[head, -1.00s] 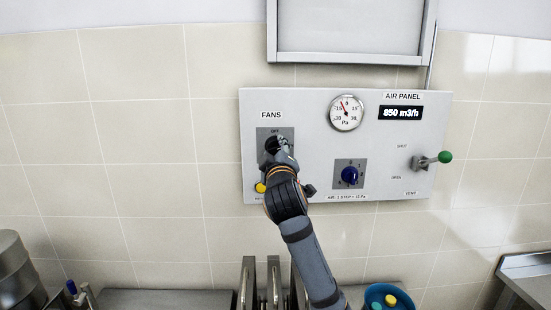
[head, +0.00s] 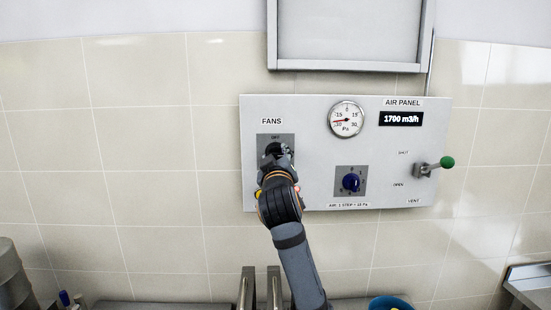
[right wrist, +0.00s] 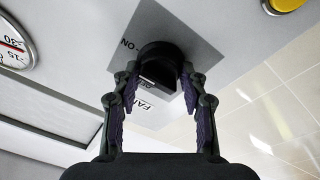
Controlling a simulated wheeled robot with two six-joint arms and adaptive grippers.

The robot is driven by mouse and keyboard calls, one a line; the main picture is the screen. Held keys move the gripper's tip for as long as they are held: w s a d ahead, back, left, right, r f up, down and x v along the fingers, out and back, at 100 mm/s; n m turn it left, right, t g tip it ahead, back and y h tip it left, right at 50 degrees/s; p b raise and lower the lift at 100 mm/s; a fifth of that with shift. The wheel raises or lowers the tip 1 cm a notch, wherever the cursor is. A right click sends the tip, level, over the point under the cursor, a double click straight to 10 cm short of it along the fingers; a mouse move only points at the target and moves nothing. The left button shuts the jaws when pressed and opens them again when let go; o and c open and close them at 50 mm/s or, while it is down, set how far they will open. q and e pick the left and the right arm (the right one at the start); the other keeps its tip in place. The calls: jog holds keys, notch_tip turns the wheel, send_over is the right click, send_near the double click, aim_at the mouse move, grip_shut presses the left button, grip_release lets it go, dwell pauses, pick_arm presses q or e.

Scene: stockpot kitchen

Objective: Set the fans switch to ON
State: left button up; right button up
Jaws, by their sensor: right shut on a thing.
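The fans switch is a black rotary knob (head: 272,148) on a grey plate under the FANS label, at the left of the air panel (head: 320,110). The right wrist view shows the knob (right wrist: 160,54) between my fingers, with ON printed on the plate beside it. My right gripper (head: 278,155) is shut on the knob, and it also shows in the right wrist view (right wrist: 160,90). The fingers and arm hide part of the knob and plate, so I cannot tell exactly where it points. My left gripper is out of view.
The panel also carries a pressure gauge (head: 346,119), a display (head: 401,119) reading 1700 m3/h, a blue knob (head: 351,182) and a green-tipped vent lever (head: 446,162). A yellow button (right wrist: 286,4) is close to the switch. Tiled wall left of the panel is clear.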

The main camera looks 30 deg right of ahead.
jog(key=shift+w+f, duration=0.1)
jog(key=shift+f, duration=0.2)
jog(key=o, duration=1.1)
jog(key=shift+r, duration=0.15)
jog(key=shift+o, duration=0.2)
jog(key=v, duration=0.7)
jog(key=shift+s+a, duration=0.15)
jog(key=shift+s, duration=0.15)
